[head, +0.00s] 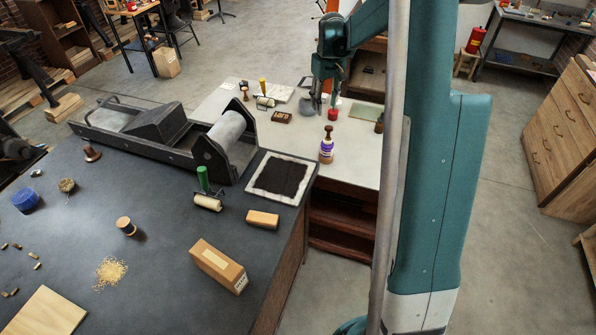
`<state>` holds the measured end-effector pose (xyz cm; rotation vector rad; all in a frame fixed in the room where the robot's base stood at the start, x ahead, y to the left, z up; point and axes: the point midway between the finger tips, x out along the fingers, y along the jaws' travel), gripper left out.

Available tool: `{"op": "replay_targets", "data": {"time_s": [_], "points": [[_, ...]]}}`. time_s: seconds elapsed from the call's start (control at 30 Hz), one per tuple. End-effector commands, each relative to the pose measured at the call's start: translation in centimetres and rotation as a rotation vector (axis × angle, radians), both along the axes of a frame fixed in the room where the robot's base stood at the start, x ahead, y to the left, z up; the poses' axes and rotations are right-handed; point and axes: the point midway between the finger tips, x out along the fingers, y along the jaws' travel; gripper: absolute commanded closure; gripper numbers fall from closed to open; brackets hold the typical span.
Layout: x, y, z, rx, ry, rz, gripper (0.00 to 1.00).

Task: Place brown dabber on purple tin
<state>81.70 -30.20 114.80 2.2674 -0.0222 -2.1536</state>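The purple tin (326,156), pale with a purple band, stands upright near the front edge of the light table. A brown dabber (328,131) with a round knob stands upright on top of it, seemingly resting on its lid. My gripper (326,103) points down above the light table, higher in the picture than the dabber and apart from it. Its fingers look spread, with nothing seen between them.
A large roller press (165,140) fills the back of the dark table (150,265). A black inked slab (281,178) lies at its right edge.

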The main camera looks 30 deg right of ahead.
Motion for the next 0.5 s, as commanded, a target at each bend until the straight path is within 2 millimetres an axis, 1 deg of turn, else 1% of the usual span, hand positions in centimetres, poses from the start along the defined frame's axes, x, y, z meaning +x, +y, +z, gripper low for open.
{"op": "replay_targets", "data": {"time_s": [0.03,0.1,0.37,0.5], "points": [[-0.5,0.9,0.9,-0.003,-0.010,0.002,0.63],[-1.2,1.9,2.1,-0.007,-0.023,0.002,0.63],[-3.9,5.8,5.9,-0.022,-0.076,0.002,0.63],[-5.6,7.9,7.7,-0.028,-0.104,0.003,0.63]]}}
